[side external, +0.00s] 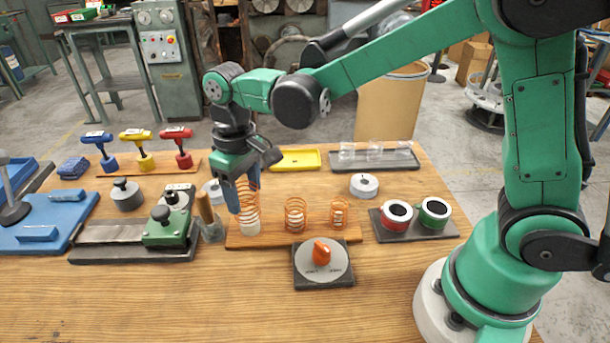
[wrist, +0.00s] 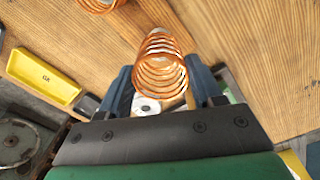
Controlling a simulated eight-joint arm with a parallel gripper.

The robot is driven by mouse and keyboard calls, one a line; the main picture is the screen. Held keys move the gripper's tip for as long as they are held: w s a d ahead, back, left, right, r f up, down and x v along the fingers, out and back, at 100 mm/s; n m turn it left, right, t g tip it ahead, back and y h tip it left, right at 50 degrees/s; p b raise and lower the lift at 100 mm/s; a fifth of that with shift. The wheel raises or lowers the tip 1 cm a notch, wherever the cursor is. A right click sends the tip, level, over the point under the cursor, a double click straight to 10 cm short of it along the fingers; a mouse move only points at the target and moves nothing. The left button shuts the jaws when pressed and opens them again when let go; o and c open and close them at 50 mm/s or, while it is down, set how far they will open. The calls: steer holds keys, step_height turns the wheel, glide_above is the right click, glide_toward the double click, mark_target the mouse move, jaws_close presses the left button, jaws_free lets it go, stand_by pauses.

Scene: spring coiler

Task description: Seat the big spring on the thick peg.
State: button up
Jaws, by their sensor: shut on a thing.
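The big spring (side external: 246,208), a tall coil of orange wire, stands roughly upright between the blue fingers of my gripper (side external: 241,193). In the wrist view the spring (wrist: 160,68) sits between the fingertips, and my gripper (wrist: 160,88) is shut on it. The thick white peg (side external: 250,227) stands below it at the left end of a wooden board (side external: 273,240). The spring's lower coils overlap the peg's top in the side view; I cannot tell how far they go around it. The peg's upper part is partly hidden by coils.
Two smaller orange springs (side external: 296,214) (side external: 339,212) stand around pegs farther right on the board. A dial with an orange knob (side external: 322,254) lies in front. A yellow tray (side external: 296,160) lies behind.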

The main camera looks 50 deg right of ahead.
steer(key=shift+f, duration=1.8)
stand_by(1.4)
steer(key=o, duration=1)
steer(key=shift+o, duration=0.3)
steer(key=shift+r, duration=5.6)
